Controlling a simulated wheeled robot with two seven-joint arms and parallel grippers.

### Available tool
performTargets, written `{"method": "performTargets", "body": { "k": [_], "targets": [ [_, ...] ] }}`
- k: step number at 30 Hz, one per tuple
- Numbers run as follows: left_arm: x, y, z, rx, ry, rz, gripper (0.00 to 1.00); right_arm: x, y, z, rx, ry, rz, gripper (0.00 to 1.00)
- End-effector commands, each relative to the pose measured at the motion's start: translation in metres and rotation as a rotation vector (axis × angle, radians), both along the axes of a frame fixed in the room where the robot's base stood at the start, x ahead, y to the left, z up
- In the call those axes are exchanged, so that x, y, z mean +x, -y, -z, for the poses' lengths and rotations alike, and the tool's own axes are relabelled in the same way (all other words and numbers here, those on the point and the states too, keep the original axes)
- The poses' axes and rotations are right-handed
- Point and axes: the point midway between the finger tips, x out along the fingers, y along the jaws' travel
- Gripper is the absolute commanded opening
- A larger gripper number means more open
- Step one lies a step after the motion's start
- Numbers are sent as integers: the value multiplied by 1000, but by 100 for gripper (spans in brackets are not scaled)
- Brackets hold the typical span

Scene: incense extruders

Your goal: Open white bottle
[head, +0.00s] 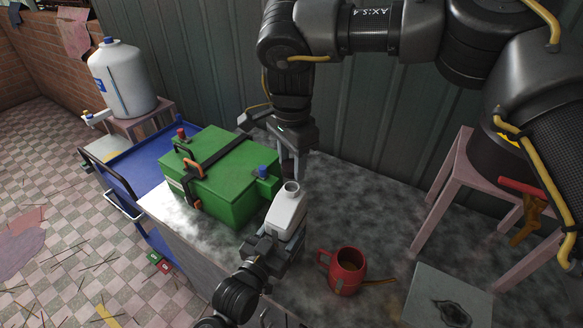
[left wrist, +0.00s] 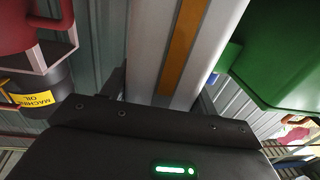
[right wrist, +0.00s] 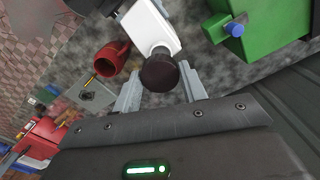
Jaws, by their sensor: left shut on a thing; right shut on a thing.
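The white bottle (head: 288,212) is held tilted above the grey worktop, with its bare, round neck upward in the head view. My left gripper (head: 275,244) is shut on its body; the bottle's side with an orange stripe fills the middle of the left wrist view (left wrist: 180,50). My right gripper (head: 294,160) is behind and above the bottle's neck. In the right wrist view it is shut on a dark brown round cap (right wrist: 160,72), with the bottle (right wrist: 146,25) beyond it. The cap is apart from the neck; it is hidden in the head view.
A green box (head: 225,180) with a blue knob stands left of the bottle. A red can (head: 345,272) is at its right, and a grey plate (head: 440,290) lies farther right. A blue cart (head: 150,160) and white jug (head: 122,75) are at the left. Worktop between is clear.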

Motion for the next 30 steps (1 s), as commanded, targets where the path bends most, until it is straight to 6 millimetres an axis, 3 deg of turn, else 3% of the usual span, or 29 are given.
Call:
{"method": "performTargets", "body": {
  "k": [3,4,9,20,30],
  "targets": [
    [-1,0,5,6,-10,1,0,0,0,1,0,0,0,15],
    [-1,0,5,6,-10,1,61,0,0,1,0,0,-1,15],
    [-1,0,3,4,-7,1,83,0,0,1,0,0,-1,15],
    [-4,-2,2,1,-3,0,85,0,0,3,-1,1,-1,15],
    [-59,-33,5,2,-3,1,85,0,0,24,-1,1,-1,15]
  ]
}}
